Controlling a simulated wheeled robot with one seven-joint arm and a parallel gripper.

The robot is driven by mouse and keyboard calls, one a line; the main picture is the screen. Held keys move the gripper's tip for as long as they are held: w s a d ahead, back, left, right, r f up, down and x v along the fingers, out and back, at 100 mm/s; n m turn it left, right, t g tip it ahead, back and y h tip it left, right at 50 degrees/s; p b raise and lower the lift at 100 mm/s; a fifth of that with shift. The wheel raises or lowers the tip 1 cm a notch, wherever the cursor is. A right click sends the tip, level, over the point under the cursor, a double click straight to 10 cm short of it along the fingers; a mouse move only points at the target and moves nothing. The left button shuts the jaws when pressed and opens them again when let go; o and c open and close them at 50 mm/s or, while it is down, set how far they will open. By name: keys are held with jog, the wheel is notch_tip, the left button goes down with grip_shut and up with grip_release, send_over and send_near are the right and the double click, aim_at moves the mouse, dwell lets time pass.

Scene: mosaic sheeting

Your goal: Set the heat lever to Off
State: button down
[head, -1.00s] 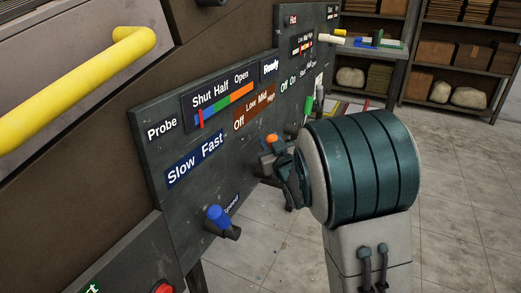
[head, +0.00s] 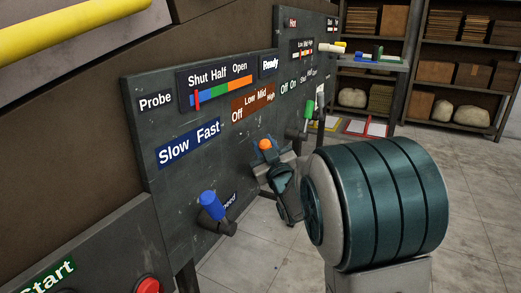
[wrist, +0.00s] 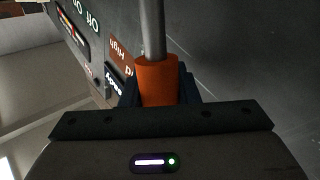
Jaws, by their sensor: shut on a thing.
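The heat lever has an orange grip (wrist: 157,80) on a grey metal rod (wrist: 152,30) in the wrist view. My gripper (wrist: 158,92) is shut on it, with a dark finger on each side of the orange grip. In the head view the orange knob (head: 265,144) shows just above my gripper (head: 268,165), below the brown plate marked Off, Low, Mid, High (head: 252,105). The knob is below the right part of that plate. The lever's pivot is hidden behind my gripper and arm in the head view.
A blue lever (head: 212,205) stands left of my gripper under the Slow Fast plate (head: 188,143). A green-handled lever (head: 308,110) is to the right. A red button (head: 148,287) sits at the lower left. Shelves (head: 458,70) stand at the back; the floor right is clear.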

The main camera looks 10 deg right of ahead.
jog(key=c, duration=1.1)
grip_release()
jog(key=shift+s+a, duration=0.1)
jog(key=b+v, duration=0.2)
jog(key=v, duration=1.2)
